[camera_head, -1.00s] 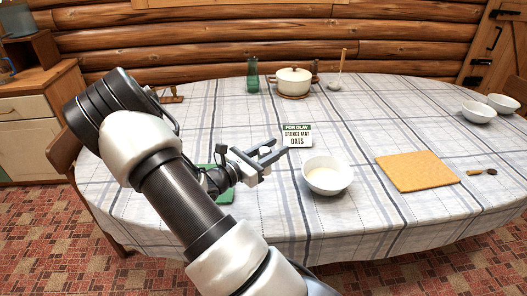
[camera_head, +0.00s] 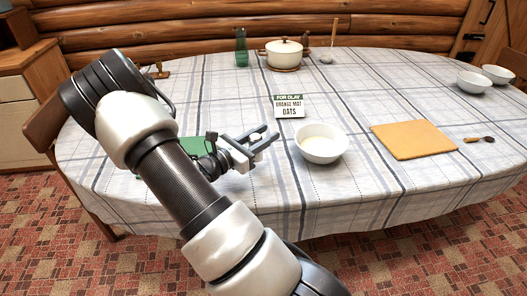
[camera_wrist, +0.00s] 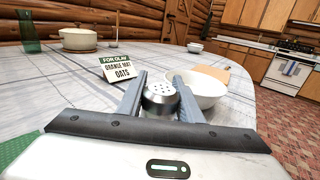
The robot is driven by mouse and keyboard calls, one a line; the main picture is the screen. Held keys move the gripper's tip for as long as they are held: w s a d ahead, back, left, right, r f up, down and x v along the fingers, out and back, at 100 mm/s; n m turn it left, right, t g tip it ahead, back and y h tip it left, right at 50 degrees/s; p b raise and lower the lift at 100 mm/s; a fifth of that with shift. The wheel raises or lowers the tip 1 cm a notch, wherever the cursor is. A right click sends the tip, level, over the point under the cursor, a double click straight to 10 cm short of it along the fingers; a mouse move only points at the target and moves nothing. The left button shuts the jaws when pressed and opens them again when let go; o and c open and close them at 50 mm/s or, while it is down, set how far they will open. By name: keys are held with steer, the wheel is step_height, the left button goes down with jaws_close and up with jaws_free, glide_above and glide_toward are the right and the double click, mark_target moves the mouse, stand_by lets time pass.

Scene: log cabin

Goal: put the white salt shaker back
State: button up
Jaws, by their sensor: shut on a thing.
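My gripper (camera_head: 258,142) is shut on the salt shaker. It holds the shaker left of the white bowl (camera_head: 321,143). In the wrist view the shaker (camera_wrist: 160,96) shows its rounded metal top with dark holes between the two fingers. Its lower body is hidden. In the head view only a small pale part of the shaker (camera_head: 257,133) shows. I cannot tell how far it is above the tablecloth. A sign (camera_head: 289,106) reading "FOR OLAV, ORANGE MAT, OATS" stands behind the gripper. An orange mat (camera_head: 413,139) lies right of the bowl.
A green mat (camera_head: 196,147) lies partly hidden under my arm. A green glass (camera_head: 241,47), a cream pot (camera_head: 284,53) and a small wooden item (camera_head: 159,70) stand at the back. Two white bowls (camera_head: 472,82) and a spoon (camera_head: 487,139) are right.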

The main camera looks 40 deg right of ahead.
steer(key=shift+f+b, duration=0.55)
steer(key=shift+f, duration=1.4)
steer(key=shift+f, duration=0.15)
steer(key=o, duration=1.1)
